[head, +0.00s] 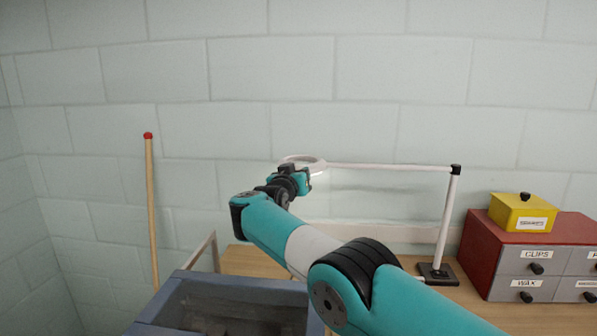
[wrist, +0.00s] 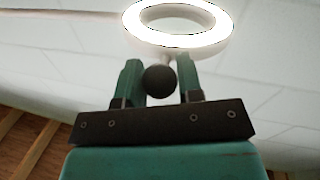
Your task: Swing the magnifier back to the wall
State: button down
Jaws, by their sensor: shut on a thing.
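The magnifier is a white ring-shaped head (head: 303,162) on a thin white horizontal arm (head: 390,167). A black joint links that arm to a white post (head: 446,220) on a black base (head: 436,272) on the bench. In the wrist view the ring (wrist: 178,25) glows white, with a dark round knob (wrist: 159,80) below it. My gripper (wrist: 159,82) is shut on this knob, one teal finger on each side. In the head view my gripper (head: 305,180) is just under the ring, partly hidden by my own wrist.
The pale block wall (head: 270,70) stands behind the magnifier. A red drawer cabinet (head: 480,240) with a yellow box (head: 522,212) on top is at the right of the wooden bench (head: 240,262). A red-tipped wooden pole (head: 151,210) leans at the left, near a blue-grey bin (head: 250,283).

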jog(key=shift+w+r, duration=0.15)
jog(key=shift+r, duration=0.05)
jog(key=c, duration=0.8)
grip_release()
jog(key=shift+a+f, duration=0.1)
jog(key=shift+f, duration=0.1)
jog(key=shift+s+a+f+b, duration=0.25)
jog(key=shift+s+b, duration=0.35)
jog(key=shift+b, duration=0.45)
jog(key=shift+r+b+v, duration=0.15)
jog(key=shift+b+v, duration=1.65)
jog(key=shift+v, duration=2.2)
jog(key=shift+r+b+v, duration=0.15)
jog(key=shift+b+v, duration=1.6)
jog(key=shift+v, duration=2.25)
